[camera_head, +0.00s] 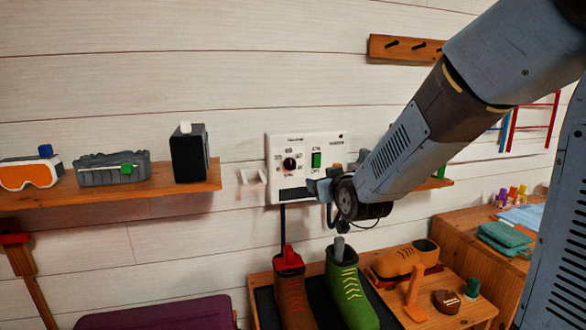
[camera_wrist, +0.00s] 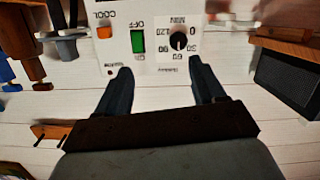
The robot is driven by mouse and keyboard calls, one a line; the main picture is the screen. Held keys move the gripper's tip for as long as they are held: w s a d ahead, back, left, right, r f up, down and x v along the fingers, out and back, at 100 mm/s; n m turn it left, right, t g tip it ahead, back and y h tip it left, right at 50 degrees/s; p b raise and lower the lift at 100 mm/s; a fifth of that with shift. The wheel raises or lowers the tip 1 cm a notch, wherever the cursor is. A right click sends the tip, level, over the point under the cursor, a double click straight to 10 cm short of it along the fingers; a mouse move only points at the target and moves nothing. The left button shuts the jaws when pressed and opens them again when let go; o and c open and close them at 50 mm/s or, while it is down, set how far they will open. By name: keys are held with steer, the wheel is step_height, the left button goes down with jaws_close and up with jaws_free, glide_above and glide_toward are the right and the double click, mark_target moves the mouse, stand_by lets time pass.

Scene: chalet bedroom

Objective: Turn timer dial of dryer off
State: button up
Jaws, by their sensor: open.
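The dryer is a white wall panel (camera_head: 275,150) with a black round timer dial (camera_head: 290,164) on its left and a green switch (camera_head: 316,160) to the right. In the wrist view the panel appears upside down, with the dial (camera_wrist: 178,41) surrounded by numbers, the green switch (camera_wrist: 138,41) and an orange button (camera_wrist: 103,32). I cannot read the dial's exact setting. In the head view my gripper (camera_head: 318,188) hides the panel's lower right.
A wooden shelf (camera_head: 120,195) at left holds orange goggles (camera_head: 30,173), a grey case (camera_head: 112,170) and a black box (camera_head: 188,155). A white bracket (camera_head: 252,185) sits beside the panel. Below stand brown (camera_head: 294,295) and green (camera_head: 345,290) boots. A peg rail (camera_head: 405,48) hangs above.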

steer(key=t+y, duration=0.2)
glide_toward(291, 165)
steer(key=shift+n, duration=0.3)
steer(key=x, duration=0.8)
steer(key=shift+w+a, duration=0.1)
steer(key=c, duration=1.1)
